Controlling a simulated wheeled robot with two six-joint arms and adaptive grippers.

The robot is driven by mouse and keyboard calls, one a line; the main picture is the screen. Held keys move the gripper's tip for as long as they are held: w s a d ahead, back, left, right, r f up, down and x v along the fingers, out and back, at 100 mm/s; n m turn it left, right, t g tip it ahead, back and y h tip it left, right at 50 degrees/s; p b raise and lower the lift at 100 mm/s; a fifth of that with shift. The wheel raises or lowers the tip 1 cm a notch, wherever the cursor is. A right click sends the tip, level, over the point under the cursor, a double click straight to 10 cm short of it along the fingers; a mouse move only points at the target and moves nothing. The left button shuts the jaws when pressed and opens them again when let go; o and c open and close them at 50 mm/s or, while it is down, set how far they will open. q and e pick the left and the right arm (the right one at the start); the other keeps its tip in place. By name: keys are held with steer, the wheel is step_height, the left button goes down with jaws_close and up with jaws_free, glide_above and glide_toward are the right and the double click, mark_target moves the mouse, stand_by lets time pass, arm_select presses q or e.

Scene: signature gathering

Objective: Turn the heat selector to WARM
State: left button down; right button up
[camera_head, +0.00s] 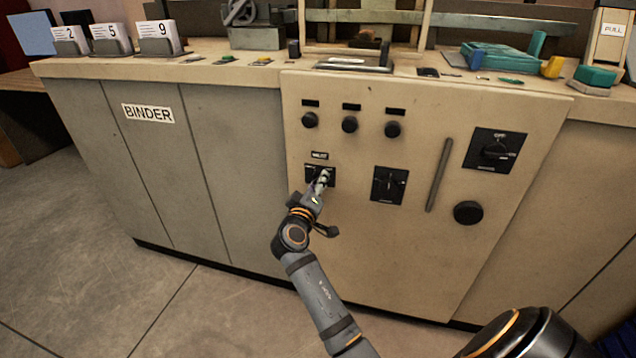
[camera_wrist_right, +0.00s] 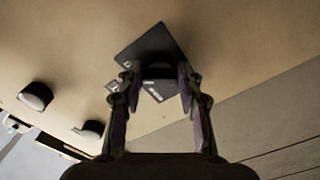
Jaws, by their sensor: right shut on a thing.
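The heat selector (camera_head: 311,171) appears to be the black square plate with a knob on the left of the beige panel, under a small label too small to read surely. My right gripper (camera_head: 322,182) is at this plate and covers much of its knob. In the right wrist view the black selector plate (camera_wrist_right: 150,44) lies straight ahead, and the fingers of my right gripper (camera_wrist_right: 159,80) are shut on its dark knob, one finger on each side. The knob's pointer and most markings are hidden or too small to read. My left gripper is not in view.
Several round black knobs (camera_head: 350,125) sit above the selector. A second black selector (camera_head: 389,185) and a long vertical handle (camera_head: 439,175) are to its right. An OFF-marked switch (camera_head: 495,150) and a round black knob (camera_head: 468,212) are further right. The floor on the left is clear.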

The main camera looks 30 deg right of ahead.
mark_target(321, 143)
arm_select(q)
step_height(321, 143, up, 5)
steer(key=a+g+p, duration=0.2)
steer(key=p, duration=0.2)
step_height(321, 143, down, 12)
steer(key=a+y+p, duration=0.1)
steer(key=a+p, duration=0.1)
steer(key=p, duration=0.2)
arm_select(e)
steer(key=n, duration=0.8)
steer(key=shift+r+n, duration=0.3)
steer(key=shift+r, duration=0.1)
steer(key=n+p, duration=0.3)
steer(key=n, duration=0.1)
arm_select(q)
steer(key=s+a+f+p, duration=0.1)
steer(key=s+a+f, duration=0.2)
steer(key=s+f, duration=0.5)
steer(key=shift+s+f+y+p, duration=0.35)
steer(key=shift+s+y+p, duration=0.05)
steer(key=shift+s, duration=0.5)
arm_select(e)
steer(key=shift+f+n, duration=0.15)
steer(key=shift+n, duration=1.35)
steer(key=o, duration=1.1)
step_height(321, 143, up, 10)
